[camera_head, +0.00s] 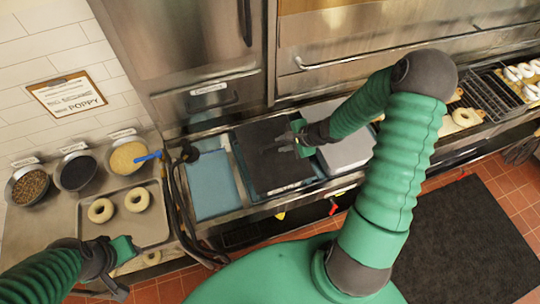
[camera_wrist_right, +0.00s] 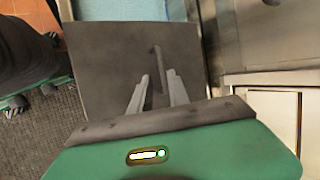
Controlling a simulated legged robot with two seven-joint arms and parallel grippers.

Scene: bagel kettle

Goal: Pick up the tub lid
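The tub lid is a dark, flat rectangular panel (camera_head: 275,172) on the counter in the head view. It fills the upper middle of the right wrist view (camera_wrist_right: 100,65), where a thin dark bar handle (camera_wrist_right: 157,58) stands on it. My right gripper (camera_head: 277,142) is over the lid, fingers pointing left. In the wrist view its two light grey fingers (camera_wrist_right: 158,76) are apart, one on each side of the handle. I cannot tell whether they touch it. My left gripper (camera_head: 120,285) is at lower left, away from the lid; its fingers are unclear.
A blue-grey panel (camera_head: 210,187) lies left of the lid, and a light grey block (camera_head: 347,150) is right of it. Topping bowls (camera_head: 75,172) and a tray (camera_head: 152,232) with bagels stand at left. A dark hose (camera_head: 176,210) hangs between tray and counter.

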